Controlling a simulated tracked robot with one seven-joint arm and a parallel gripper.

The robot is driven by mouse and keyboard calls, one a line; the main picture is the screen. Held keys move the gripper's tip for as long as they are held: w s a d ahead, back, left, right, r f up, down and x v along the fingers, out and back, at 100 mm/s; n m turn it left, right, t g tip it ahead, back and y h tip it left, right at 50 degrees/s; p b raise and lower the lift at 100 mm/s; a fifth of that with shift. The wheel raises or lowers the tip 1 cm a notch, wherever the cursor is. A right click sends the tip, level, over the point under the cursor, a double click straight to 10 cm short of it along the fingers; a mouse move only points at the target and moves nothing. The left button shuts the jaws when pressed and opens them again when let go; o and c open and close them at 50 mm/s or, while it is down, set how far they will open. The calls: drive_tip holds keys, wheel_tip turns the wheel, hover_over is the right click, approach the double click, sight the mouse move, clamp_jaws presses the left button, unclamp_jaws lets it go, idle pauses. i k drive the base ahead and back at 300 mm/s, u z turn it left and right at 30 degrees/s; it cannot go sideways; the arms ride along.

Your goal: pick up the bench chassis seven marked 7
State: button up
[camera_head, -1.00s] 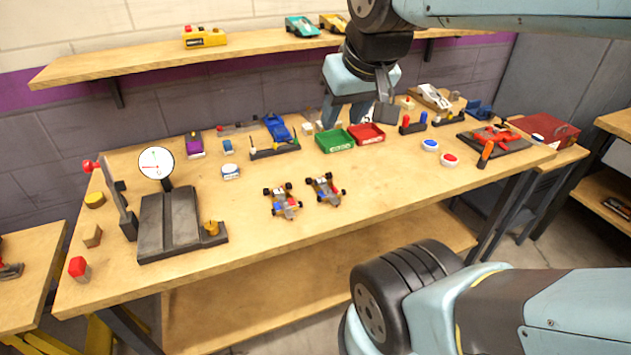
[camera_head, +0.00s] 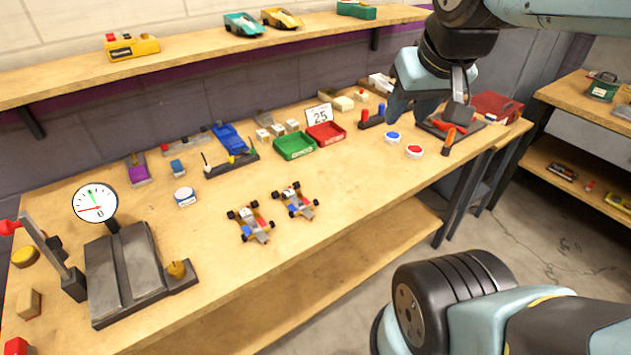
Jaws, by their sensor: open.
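Two small bench chassis with black wheels and red, white and blue parts lie side by side on the middle of the bench: a left one (camera_head: 250,222) and a right one (camera_head: 295,200). Their numbers are too small to read, so I cannot tell which is marked 7. My gripper (camera_head: 430,108) hangs at the upper right, pointing down over the bench's far right part. It is open, with nothing seen between its fingers. It is well apart from both chassis.
A grey scale with a dial (camera_head: 95,203) stands at left. A green tray (camera_head: 294,146), a red tray (camera_head: 326,133) and a card reading 25 (camera_head: 319,115) are behind the chassis. Blue and red buttons (camera_head: 414,152) sit at right. The bench around the chassis is mostly clear.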

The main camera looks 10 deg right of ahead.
sight(298, 204)
drive_tip(key=u, duration=1.2)
drive_tip(key=i, duration=0.1)
drive_tip(key=z, duration=2.55)
drive_tip(key=k, duration=2.25)
drive_tip(key=u, duration=0.35)
drive_tip(key=i, duration=1)
drive_tip(key=u, duration=0.1)
